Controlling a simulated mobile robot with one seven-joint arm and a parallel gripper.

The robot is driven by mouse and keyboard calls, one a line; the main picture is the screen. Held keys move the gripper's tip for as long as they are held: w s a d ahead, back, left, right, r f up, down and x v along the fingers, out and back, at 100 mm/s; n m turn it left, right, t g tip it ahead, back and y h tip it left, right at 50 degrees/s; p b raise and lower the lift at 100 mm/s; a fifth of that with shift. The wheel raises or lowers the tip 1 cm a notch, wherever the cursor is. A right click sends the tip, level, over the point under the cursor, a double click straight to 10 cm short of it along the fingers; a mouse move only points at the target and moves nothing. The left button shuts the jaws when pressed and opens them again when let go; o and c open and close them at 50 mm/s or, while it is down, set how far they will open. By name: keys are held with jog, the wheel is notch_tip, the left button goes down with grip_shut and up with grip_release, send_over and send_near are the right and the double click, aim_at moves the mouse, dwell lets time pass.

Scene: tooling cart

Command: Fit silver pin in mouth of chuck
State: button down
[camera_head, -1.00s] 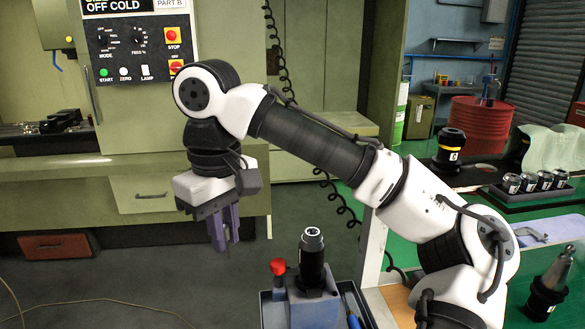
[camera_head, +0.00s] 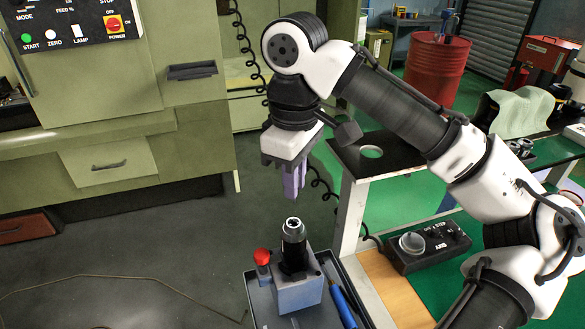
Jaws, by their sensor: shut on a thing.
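The chuck (camera_head: 293,252) is black with a silver mouth at its top. It stands upright in a grey block (camera_head: 298,294), mouth facing up and unobstructed in view. My gripper (camera_head: 295,194) has purple fingers pointing down and is shut. It hangs apart from the chuck, almost straight above its mouth in the head view. The silver pin is too small or too hidden between the fingers to make out clearly, so its tilt cannot be told.
The block stands in a dark tray (camera_head: 250,286) with a red knob (camera_head: 261,257) on its left and a blue-handled tool (camera_head: 342,303) on its right. A black control box (camera_head: 430,247) sits to the right. A green machine (camera_head: 110,150) stands behind. Open floor lies left.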

jog(key=shift+w+f+b, duration=0.1)
jog(key=shift+f+b, duration=2)
jog(key=shift+b, duration=0.3)
jog(key=shift+a+f+b, duration=0.1)
jog(key=shift+f+b, duration=0.5)
jog(key=shift+f, duration=0.65)
jog(key=c, duration=1.3)
grip_release()
jog(key=shift+c, duration=0.2)
